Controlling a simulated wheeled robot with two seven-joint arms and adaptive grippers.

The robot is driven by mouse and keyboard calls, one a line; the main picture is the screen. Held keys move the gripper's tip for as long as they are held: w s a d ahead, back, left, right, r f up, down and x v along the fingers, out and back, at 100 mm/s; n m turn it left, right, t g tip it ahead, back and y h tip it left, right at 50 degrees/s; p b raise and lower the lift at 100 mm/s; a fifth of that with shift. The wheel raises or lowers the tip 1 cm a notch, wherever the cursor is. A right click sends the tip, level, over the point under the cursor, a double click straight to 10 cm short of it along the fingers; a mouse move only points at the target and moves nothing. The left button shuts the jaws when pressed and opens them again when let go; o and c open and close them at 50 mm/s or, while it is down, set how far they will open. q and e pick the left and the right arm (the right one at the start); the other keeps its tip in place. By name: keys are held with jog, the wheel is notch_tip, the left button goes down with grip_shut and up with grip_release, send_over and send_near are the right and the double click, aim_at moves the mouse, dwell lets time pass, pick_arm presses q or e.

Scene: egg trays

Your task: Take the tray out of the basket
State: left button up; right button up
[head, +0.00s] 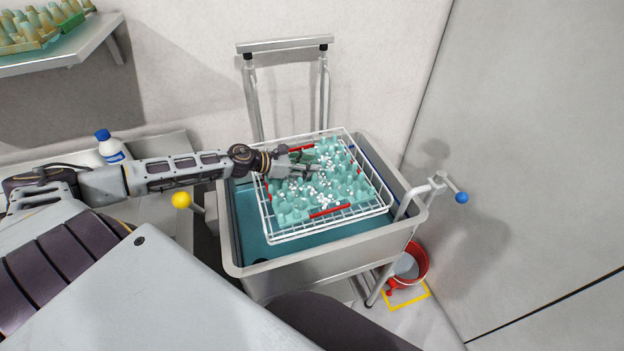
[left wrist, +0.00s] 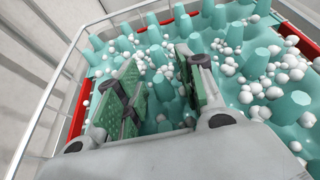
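The teal tray (head: 290,205) with upright cone-shaped pegs lies in the white wire basket (head: 330,235). Many small white balls are scattered over the tray. The tray also fills much of the left wrist view (left wrist: 283,107), with the basket's wires (left wrist: 60,100) along its left side. My left gripper (head: 312,162) reaches in from the left, over the tray's upper-left part. In the left wrist view its green-padded fingers (left wrist: 160,88) are apart and point down among the pegs. Teal pegs show between them; contact cannot be told. My right gripper is not in view.
The basket sits on a grey wheeled basin (head: 330,265) with teal liquid or lining. A wall stands behind, a blue-knobbed handle (head: 462,197) at right, a red bucket (head: 420,262) below, a shelf (head: 70,50) at upper left.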

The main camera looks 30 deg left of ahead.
pick_arm(q)
jog(key=shift+w+d, duration=0.15)
dwell(0.5)
grip_shut()
